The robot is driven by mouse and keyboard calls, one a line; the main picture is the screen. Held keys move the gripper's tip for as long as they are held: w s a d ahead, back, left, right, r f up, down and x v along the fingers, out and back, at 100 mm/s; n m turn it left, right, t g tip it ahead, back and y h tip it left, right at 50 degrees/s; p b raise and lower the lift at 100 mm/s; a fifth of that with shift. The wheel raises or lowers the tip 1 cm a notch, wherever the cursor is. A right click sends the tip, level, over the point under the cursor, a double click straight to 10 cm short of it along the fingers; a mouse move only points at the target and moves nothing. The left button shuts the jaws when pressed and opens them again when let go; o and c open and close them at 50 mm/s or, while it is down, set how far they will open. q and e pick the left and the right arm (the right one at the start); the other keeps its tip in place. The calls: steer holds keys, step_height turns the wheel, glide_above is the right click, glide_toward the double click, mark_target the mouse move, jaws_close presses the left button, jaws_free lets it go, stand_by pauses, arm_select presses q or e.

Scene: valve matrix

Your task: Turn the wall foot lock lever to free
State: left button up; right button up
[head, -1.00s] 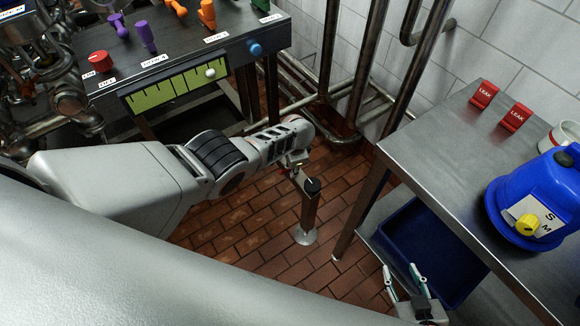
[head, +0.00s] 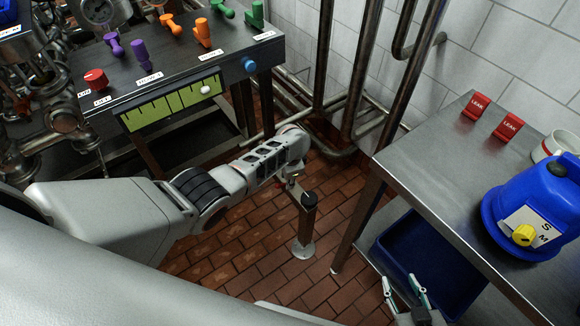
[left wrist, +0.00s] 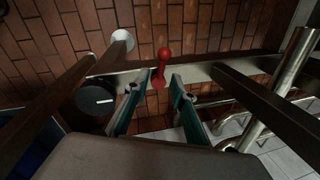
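A small red lever (left wrist: 161,66) with a rounded end stands on a metal bar in the left wrist view. My left gripper (left wrist: 161,80) has its two teal fingers apart, one on each side of the lever's base. I cannot tell whether either finger touches it. In the head view, my left gripper (head: 291,181) is small and mostly hidden below the wrist, beside the black-topped post (head: 305,225); the lever is not clear there. My right gripper (head: 401,283) is open and empty at the bottom, in front of the steel table.
A black round knob (left wrist: 97,97) with a white mark lies left of the fingers. The steel table (head: 425,160) holds red LEAK signs (head: 508,126) and a blue machine (head: 540,205). A blue bin (head: 430,250) is below. Pipes (head: 365,80) run along the wall.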

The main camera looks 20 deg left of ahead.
arm_select(q)
step_height(320, 180, up, 10)
steer(key=s+d, duration=0.1)
steer(key=shift+s+d+f, duration=0.15)
steer(key=shift+s+d, duration=0.05)
steer(key=shift+s, duration=0.1)
stand_by(0.6)
steer(key=s+a+f+n+t+h+p, duration=0.1)
steer(key=s+f+n+t, duration=0.1)
steer(key=s+f, duration=0.35)
steer(key=s+a+f+n+t+h+p, duration=0.1)
steer(key=s+f+n+t, duration=0.15)
steer(key=s, duration=0.55)
steer(key=s+r+n+t+h, duration=0.1)
steer(key=s+r+t, duration=0.1)
steer(key=s+r, duration=0.2)
steer(key=s+a+r+t, duration=0.1)
steer(key=s+r, duration=0.3)
steer(key=s, duration=0.6)
steer(key=shift+a+r+n+t+h+p, duration=0.35)
steer(key=shift+t+h+p, duration=0.1)
steer(key=shift+t, duration=0.2)
arm_select(e)
steer(key=shift+s+a+r, duration=0.15)
steer(key=shift+s+r, duration=0.05)
steer(key=shift+r, duration=0.2)
steer(key=shift+s+a+r, duration=0.15)
steer(key=shift+r, duration=0.25)
